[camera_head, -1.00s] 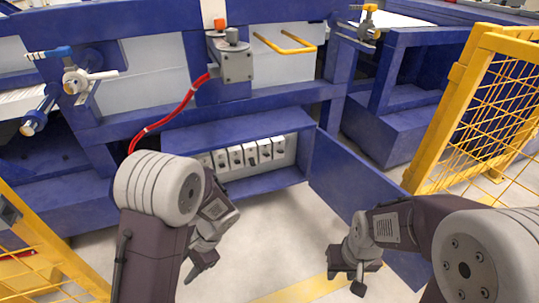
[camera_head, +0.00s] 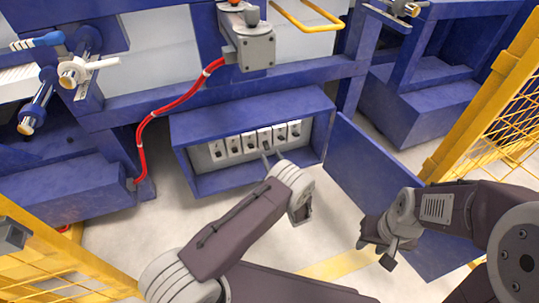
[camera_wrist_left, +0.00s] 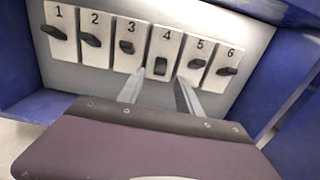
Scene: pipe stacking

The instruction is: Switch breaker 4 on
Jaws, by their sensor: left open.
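Breaker 4 (camera_wrist_left: 165,42) is a white plate with a black lever (camera_wrist_left: 160,67), fourth in a row of numbered breakers. Its lever sits low on the plate and looks different from the sideways-lying levers of breakers 1 (camera_wrist_left: 53,32) and 2 (camera_wrist_left: 90,40). My left gripper (camera_wrist_left: 160,76) is open, its two grey fingers apart, one on each side of the breaker 4 lever; I cannot tell whether they touch it. In the head view my left gripper (camera_head: 271,157) reaches into the breaker box (camera_head: 250,110). My right gripper (camera_head: 376,250) hangs away from the box; its fingers are unclear.
The blue box door (camera_head: 375,190) stands open to the right, close to my right arm. A red cable (camera_head: 143,140) runs down left of the box. Yellow mesh fences (camera_head: 485,105) stand at both sides. Breakers 3 (camera_wrist_left: 128,45) and 5 (camera_wrist_left: 197,60) flank breaker 4 closely.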

